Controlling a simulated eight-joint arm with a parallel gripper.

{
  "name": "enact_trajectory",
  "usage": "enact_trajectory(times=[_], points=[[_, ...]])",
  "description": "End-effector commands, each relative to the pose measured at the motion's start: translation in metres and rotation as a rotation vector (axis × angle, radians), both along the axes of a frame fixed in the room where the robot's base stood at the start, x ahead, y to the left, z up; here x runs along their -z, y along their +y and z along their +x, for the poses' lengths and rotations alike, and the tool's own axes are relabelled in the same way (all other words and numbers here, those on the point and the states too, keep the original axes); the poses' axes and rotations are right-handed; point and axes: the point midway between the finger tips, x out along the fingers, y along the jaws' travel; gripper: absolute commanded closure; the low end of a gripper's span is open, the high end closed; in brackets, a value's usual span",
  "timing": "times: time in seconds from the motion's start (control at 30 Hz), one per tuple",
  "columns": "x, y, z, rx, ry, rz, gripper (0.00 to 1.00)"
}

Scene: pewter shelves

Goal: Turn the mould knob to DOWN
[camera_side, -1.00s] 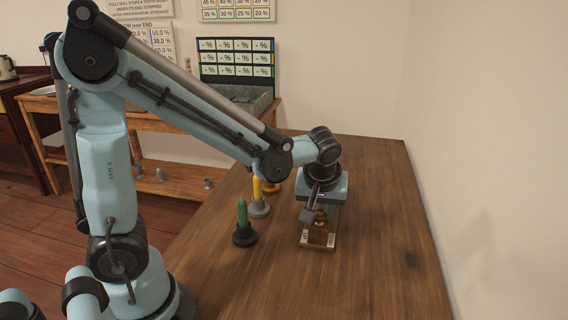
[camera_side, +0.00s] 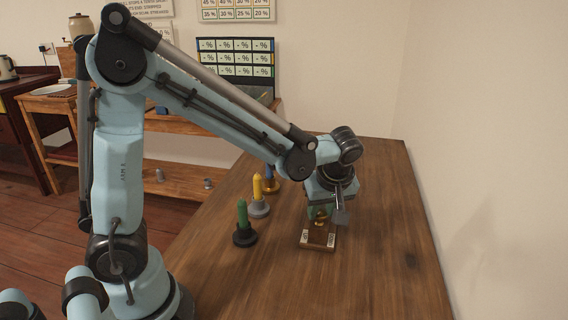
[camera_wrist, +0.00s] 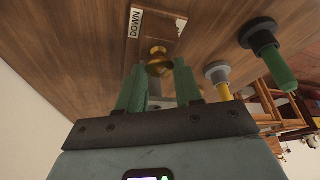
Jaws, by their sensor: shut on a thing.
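The brass mould knob (camera_side: 320,222) stands on a small wooden block (camera_side: 318,243) with white labels at both sides, on the table. In the wrist view the knob (camera_wrist: 158,60) shows between the two green fingers of my gripper (camera_wrist: 160,70). My gripper (camera_side: 319,213) points down over the block in the side view and is shut on the knob. The DOWN label (camera_wrist: 135,22) is readable on the block's left part in the wrist view. Another white label (camera_wrist: 181,24) on the right is not readable. Which way the knob points cannot be told.
A green candle (camera_side: 242,213) in a dark holder stands left of the block. Behind it are a yellow candle (camera_side: 257,187) in a grey holder and a blue one partly hidden by my arm. The table (camera_side: 390,250) is clear right of the block.

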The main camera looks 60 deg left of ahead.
Motion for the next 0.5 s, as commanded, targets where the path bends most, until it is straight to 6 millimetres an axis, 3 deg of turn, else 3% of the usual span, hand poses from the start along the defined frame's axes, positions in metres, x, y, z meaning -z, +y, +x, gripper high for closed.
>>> enact_trajectory(times=[0.03, 0.07, 0.2, 0.5], points=[[0.0000, 0.0005, 0.0003, 0.001, -0.001, 0.002, 0.96], [0.0000, 0.0005, 0.0003, 0.001, -0.001, 0.002, 0.62], [-0.0001, 0.0004, 0.0002, 0.001, -0.001, 0.002, 0.41], [-0.0006, -0.0001, 0.0001, 0.002, 0.000, 0.001, 0.40]])
